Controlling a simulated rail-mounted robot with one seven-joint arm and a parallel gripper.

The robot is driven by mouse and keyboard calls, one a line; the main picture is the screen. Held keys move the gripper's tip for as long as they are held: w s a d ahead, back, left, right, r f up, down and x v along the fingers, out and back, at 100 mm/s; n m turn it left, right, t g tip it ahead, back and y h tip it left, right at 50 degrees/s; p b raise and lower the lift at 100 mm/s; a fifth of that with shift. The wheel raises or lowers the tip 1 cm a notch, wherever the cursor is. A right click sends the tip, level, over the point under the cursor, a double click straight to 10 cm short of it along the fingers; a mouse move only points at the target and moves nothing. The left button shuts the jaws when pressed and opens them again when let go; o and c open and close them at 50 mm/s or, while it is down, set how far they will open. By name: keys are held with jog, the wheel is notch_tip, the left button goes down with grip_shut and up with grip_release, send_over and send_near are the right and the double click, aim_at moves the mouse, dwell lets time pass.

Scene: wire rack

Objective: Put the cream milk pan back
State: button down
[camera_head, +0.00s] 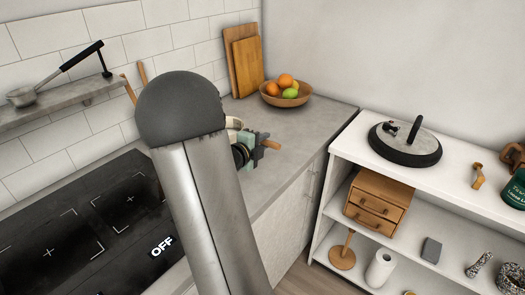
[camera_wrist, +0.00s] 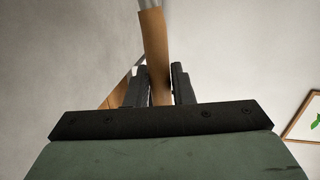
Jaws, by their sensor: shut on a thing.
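My gripper (camera_wrist: 160,78) is shut on a wooden handle (camera_wrist: 154,45), which runs up between the two dark fingers in the wrist view. In the head view, my gripper (camera_head: 257,153) is over the grey counter, partly behind my arm, with the wooden handle (camera_head: 269,143) sticking out to its right. A small cream part (camera_head: 233,123) shows beside my arm, probably the cream milk pan. Most of the pan is hidden, so its tilt cannot be told.
A grey shelf (camera_head: 65,107) at left holds a small metal pan (camera_head: 22,97) with a black handle. Cutting boards (camera_head: 247,65) and a fruit bowl (camera_head: 287,101) stand at the back of the counter (camera_head: 328,112). A white shelf unit (camera_head: 365,160) at right bears a black-rimmed round object (camera_head: 420,148). A dark hob (camera_head: 80,225) lies front left.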

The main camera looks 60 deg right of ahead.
jog(key=shift+w+d+f, duration=0.2)
jog(key=shift+d+f, duration=0.15)
jog(key=shift+w+d+f, duration=0.1)
jog(key=shift+d+f, duration=0.05)
jog(key=shift+f, duration=1.75)
jog(key=c, duration=1.3)
grip_release()
jog(key=shift+o, duration=0.2)
